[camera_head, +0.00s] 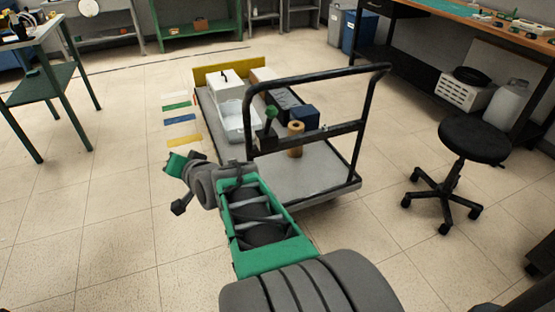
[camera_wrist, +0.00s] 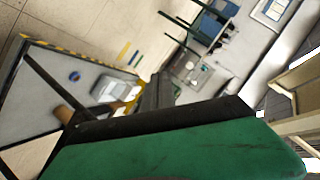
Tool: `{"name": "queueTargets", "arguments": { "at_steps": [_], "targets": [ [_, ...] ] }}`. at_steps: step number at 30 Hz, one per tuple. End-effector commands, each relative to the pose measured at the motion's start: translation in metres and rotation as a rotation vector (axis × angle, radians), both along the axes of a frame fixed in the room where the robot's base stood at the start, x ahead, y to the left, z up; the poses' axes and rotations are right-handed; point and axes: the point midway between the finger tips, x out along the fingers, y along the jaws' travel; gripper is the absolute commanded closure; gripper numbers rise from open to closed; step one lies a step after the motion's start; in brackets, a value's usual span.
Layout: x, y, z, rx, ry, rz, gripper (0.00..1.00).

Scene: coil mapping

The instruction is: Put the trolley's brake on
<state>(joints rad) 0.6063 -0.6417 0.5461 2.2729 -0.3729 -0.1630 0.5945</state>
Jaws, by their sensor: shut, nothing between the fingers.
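The trolley (camera_head: 315,178) stands in the middle of the head view, with a grey deck and a black tubular handle (camera_head: 318,80) at its near end. In the wrist view its deck (camera_wrist: 50,100) with a yellow-and-black striped edge shows at the left. I cannot make out the brake in either view. My gripper (camera_wrist: 157,88) shows dark fingers in the wrist view, closed together and empty, beyond its green body. In the head view my arm's end is left of the trolley's near end, apart from the handle; its fingertips are unclear there.
The trolley carries a white box (camera_head: 225,84), a white tray (camera_head: 233,120), a blue box (camera_head: 304,116) and a brown roll (camera_head: 295,140). A black stool (camera_head: 472,138) stands right. A green-legged table (camera_head: 45,85) stands left. Floor left of the trolley is mostly clear.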

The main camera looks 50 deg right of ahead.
Motion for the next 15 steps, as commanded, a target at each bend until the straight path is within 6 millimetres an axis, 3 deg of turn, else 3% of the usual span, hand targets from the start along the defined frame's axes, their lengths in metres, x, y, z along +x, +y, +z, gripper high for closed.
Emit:
{"name": "queueTargets", "arguments": {
  "at_steps": [1, 5, 9, 12, 15],
  "targets": [
    [-0.003, -0.034, -0.045, 0.06, -0.119, -0.1, 1.0],
    [-0.031, -0.117, -0.07, 0.215, -0.493, -0.328, 1.0],
    [-0.098, -0.19, -0.088, 0.329, -0.887, -0.508, 1.0],
    [-0.144, -0.218, -0.093, 0.367, -1.091, -0.575, 1.0],
    [-0.17, -0.23, -0.093, 0.382, -1.202, -0.604, 1.0]
  ]
}}
